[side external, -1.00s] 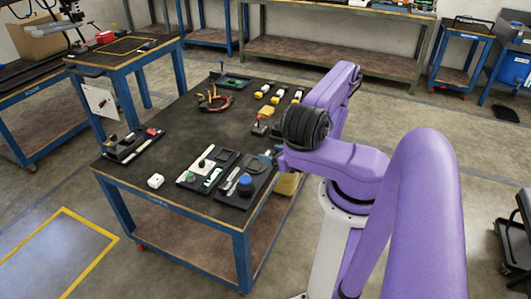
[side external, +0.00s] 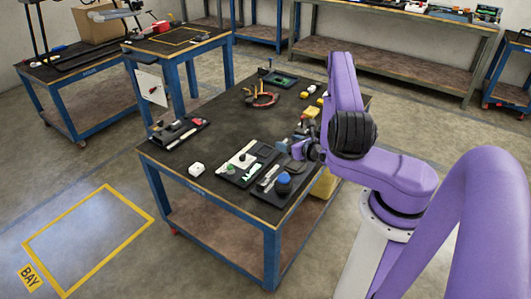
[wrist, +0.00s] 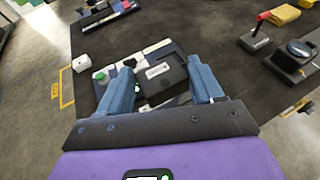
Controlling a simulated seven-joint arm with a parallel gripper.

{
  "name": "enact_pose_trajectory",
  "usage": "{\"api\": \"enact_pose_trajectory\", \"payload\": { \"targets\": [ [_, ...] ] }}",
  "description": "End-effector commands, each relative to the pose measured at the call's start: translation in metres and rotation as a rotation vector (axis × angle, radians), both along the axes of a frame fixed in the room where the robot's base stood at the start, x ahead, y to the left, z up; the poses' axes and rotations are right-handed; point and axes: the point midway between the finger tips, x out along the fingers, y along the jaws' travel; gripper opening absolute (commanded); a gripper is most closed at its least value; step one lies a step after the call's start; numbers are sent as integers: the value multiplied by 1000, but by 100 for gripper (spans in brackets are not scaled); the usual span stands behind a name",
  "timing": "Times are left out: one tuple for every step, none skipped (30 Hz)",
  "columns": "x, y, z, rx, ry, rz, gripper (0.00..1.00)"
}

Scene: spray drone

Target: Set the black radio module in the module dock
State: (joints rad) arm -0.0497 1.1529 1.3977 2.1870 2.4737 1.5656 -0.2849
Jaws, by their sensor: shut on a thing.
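My gripper (wrist: 162,88) is shut on a dark, squarish module with a white label, the black radio module (wrist: 168,72), in the wrist view. The fingers stand on either side of it. In the side external view my gripper (side external: 304,151) is over the right side of the table's near end, and the module (side external: 296,166) seems to hang just below it, above or beside a dark tray. A dark tray with a white plate and a square black recess (side external: 264,151) lies just left of it. I cannot tell for certain which part is the module dock.
A blue-capped round container (side external: 284,181) stands close in front of my gripper. A small white block (side external: 196,169) and a dark tool tray (side external: 178,133) lie to the left. The table's middle is mostly clear.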

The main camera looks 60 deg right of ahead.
Motion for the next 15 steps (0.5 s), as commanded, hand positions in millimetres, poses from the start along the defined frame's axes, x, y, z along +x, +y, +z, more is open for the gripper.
{"api": "enact_pose_trajectory", "payload": {
  "targets": [
    [8, 1, 2, -2, -1, 4, 35],
    [11, 1, 3, -3, -1, 3, 35],
    [14, 2, 4, -2, -1, 3, 35],
    [16, 1, 4, -1, -1, 0, 35],
    [18, 1, 4, -2, -2, 0, 35],
    [21, 1, 4, -2, -1, 2, 35],
    [23, 0, 3, -2, -1, 2, 35],
    [26, -2, 1, -2, 0, 1, 35],
    [31, -5, -1, -3, -1, 2, 35],
    [36, -7, -3, -4, -2, 3, 35],
    [41, -9, -6, -3, -2, 2, 35],
    [47, -14, -9, -5, -2, 2, 35],
    [52, -16, -12, -4, -2, 3, 35],
    [57, -19, -14, -4, -3, 2, 35],
    [63, -23, -18, -3, -2, 2, 35]
  ]
}}
